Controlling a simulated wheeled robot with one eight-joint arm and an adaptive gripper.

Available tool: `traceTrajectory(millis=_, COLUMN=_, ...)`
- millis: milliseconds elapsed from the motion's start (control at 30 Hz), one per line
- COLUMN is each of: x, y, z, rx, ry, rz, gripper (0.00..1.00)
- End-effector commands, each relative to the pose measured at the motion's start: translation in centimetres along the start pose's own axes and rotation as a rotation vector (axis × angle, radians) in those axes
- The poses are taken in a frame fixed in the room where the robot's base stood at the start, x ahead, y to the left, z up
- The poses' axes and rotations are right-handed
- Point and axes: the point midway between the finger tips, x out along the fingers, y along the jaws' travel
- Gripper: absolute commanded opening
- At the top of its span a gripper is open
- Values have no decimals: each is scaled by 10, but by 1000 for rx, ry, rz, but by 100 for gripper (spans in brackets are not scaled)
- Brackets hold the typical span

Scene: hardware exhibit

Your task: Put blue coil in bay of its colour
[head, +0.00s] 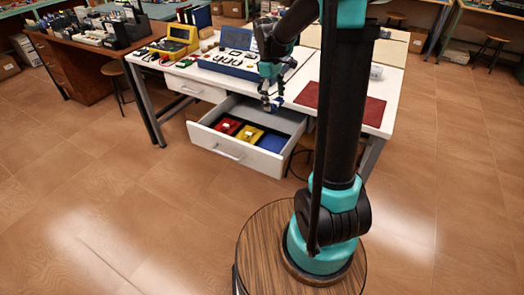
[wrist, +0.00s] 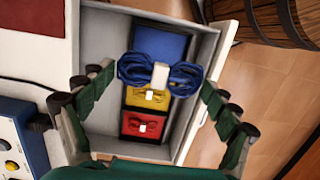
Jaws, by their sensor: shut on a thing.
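My gripper (head: 270,101) is shut on the blue coil (wrist: 136,70), a bundle with a white band in its middle. It also shows in the wrist view (wrist: 157,79), its fingers at both ends of the coil. The coil is held above the open drawer (head: 222,147). The drawer has a blue bay (head: 272,143), a yellow bay (head: 243,138) and a red bay (head: 221,128). In the wrist view the visible part of the blue bay (wrist: 160,42) is empty. A yellow coil (wrist: 150,95) lies in the yellow bay and a red coil (wrist: 142,127) in the red bay.
The drawer hangs out from the white workbench (head: 310,75). On the bench are a dark red mat (head: 368,108), a blue instrument panel (head: 230,65) and a yellow case (head: 178,40). The floor in front of the drawer is clear.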

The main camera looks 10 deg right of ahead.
Motion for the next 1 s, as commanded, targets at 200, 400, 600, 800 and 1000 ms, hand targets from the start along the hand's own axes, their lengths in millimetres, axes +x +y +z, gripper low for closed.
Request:
traceTrajectory(millis=200, x=41, y=1, z=-7, rx=0, ry=0, rz=0, gripper=60)
traceTrajectory(millis=400, x=89, y=0, z=-14, rx=0, ry=0, rz=0, gripper=60)
traceTrajectory(millis=600, x=134, y=0, z=-20, rx=0, ry=0, rz=0, gripper=61)
traceTrajectory(millis=800, x=156, y=0, z=-24, rx=0, ry=0, rz=0, gripper=61)
traceTrajectory(millis=1000, x=168, y=0, z=-26, rx=0, ry=0, rz=0, gripper=61)
